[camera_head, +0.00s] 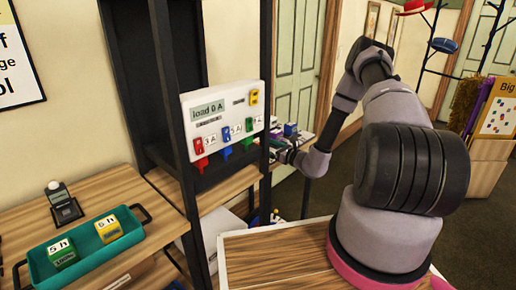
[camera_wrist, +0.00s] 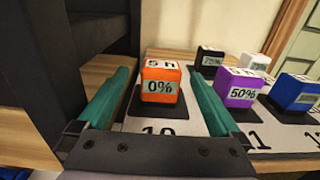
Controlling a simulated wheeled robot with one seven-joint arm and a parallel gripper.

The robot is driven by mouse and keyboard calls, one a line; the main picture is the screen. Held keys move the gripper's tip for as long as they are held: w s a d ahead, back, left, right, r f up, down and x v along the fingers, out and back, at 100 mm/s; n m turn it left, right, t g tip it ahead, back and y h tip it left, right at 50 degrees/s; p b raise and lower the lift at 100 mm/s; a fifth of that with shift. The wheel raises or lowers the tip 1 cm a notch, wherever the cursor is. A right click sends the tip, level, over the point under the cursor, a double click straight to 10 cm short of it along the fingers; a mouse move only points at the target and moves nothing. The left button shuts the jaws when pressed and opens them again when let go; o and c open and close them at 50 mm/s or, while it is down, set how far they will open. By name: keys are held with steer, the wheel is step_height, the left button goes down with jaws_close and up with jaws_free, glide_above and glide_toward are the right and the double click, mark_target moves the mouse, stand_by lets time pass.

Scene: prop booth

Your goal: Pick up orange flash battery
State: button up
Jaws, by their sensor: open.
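The orange flash battery (camera_wrist: 162,82) is a small cube in the wrist view, with "5 h" on top and "0%" on its front display. It sits upright on a black pad above the number 10. My gripper (camera_wrist: 160,76) is open, with one teal finger on each side of the battery. Gaps show between the battery and both fingers, and nothing is held. In the head view my gripper (camera_head: 283,150) is partly hidden beside the post and panel, and I cannot make out the orange battery there.
A purple battery (camera_wrist: 240,88) and a blue battery (camera_wrist: 294,92) stand to the right, with black (camera_wrist: 209,58) and white (camera_wrist: 254,64) ones behind. A dark post (camera_wrist: 75,60) rises close on the left. The head view shows a teal tray (camera_head: 92,262) holding two batteries.

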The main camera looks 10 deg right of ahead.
mark_target(258, 140)
steer(key=x, duration=0.4)
steer(key=shift+w, duration=0.4)
steer(key=shift+a, duration=0.1)
steer(key=c, duration=1.5)
jaws_close()
steer(key=shift+r, duration=0.1)
